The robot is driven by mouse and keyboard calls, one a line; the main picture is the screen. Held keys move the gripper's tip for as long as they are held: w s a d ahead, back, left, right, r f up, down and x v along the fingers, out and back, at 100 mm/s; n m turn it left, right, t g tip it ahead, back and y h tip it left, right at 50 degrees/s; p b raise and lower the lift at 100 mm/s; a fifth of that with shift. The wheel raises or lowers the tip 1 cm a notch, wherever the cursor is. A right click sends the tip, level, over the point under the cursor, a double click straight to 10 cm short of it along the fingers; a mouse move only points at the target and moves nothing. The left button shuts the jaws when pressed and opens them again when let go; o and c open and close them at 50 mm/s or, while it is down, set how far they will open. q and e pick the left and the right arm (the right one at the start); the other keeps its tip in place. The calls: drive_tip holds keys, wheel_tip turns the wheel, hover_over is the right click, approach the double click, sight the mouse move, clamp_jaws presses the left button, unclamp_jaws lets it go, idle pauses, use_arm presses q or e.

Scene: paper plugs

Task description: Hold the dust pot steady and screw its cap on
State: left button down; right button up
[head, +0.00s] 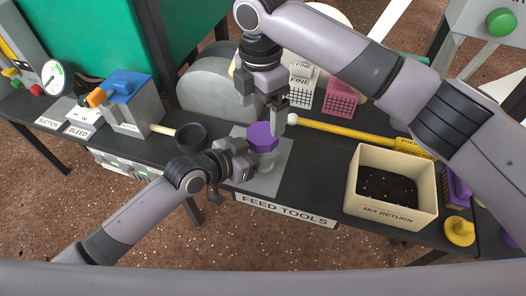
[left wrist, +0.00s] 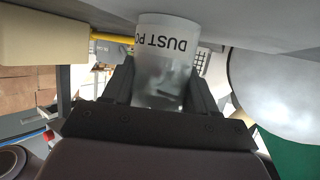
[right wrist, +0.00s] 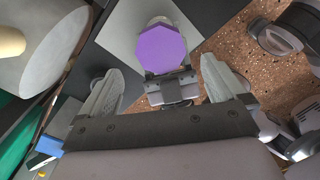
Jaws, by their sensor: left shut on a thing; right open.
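The dust pot (left wrist: 165,60) is a pale, see-through jar with a "DUST PO…" label in the left wrist view. My left gripper (left wrist: 160,95) is shut around its side; the same gripper shows low beside the pot in the head view (head: 240,160). The purple, faceted cap (head: 262,137) sits on top of the pot. Whether it is threaded tight cannot be told. My right gripper (head: 266,103) is open just above the cap and holds nothing. In the right wrist view the cap (right wrist: 161,48) lies beyond the two open fingertips.
The pot stands on a grey mat (head: 279,177) on the dark bench. A yellow rod (head: 345,130) with a white knob lies behind right. The cream mix return bin (head: 392,215) stands at right.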

sight(263, 133)
drive_tip(key=shift+r+n, duration=0.7)
drive_tip(key=shift+n, duration=0.7)
drive_tip(key=shift+d+f, duration=0.1)
drive_tip(key=shift+f, duration=3.9)
drive_tip(key=shift+c, duration=0.3)
drive_tip(key=c, duration=1.1)
drive_tip(key=m, duration=0.4)
drive_tip(key=shift+s, duration=0.1)
drive_tip(key=m, duration=0.5)
drive_tip(key=shift+m, duration=0.4)
